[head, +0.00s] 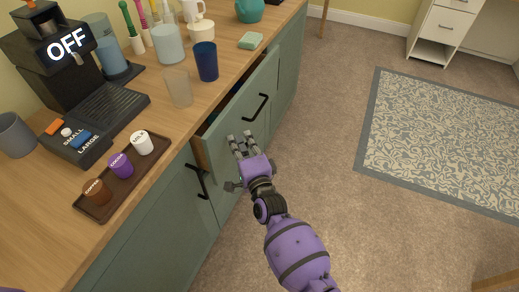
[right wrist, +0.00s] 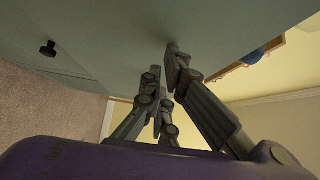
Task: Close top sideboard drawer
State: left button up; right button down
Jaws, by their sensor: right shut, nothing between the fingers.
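The green sideboard (head: 170,225) has a wooden top and runs along the left of the head view. Its top drawer (head: 233,115) stands partly open, with a dark gap between its front and the countertop. A black handle (head: 256,107) is on the drawer front. My right gripper (head: 240,137) is shut and empty, with its fingertips at the near end of the drawer front, left of the handle. In the right wrist view its fingers (right wrist: 166,62) reach up to the green front (right wrist: 120,35), seemingly touching it. My left gripper is not in view.
The countertop holds a coffee machine (head: 55,60), a brown pod tray (head: 128,182), a blue cup (head: 205,62) and a clear glass (head: 179,87) near the edge. A lower black handle (head: 198,182) sticks out near my arm. The carpet on the right is clear around a patterned rug (head: 440,140).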

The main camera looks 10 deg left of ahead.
aim_at(225, 140)
jog(key=a, duration=0.1)
jog(key=w+a+b, duration=0.1)
jog(key=a, duration=0.3)
jog(key=shift+w+a+b, duration=0.2)
jog(key=shift+w+b, duration=0.15)
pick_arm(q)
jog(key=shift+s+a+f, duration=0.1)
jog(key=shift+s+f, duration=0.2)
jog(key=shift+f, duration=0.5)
pick_arm(e)
jog(key=shift+a, duration=0.15)
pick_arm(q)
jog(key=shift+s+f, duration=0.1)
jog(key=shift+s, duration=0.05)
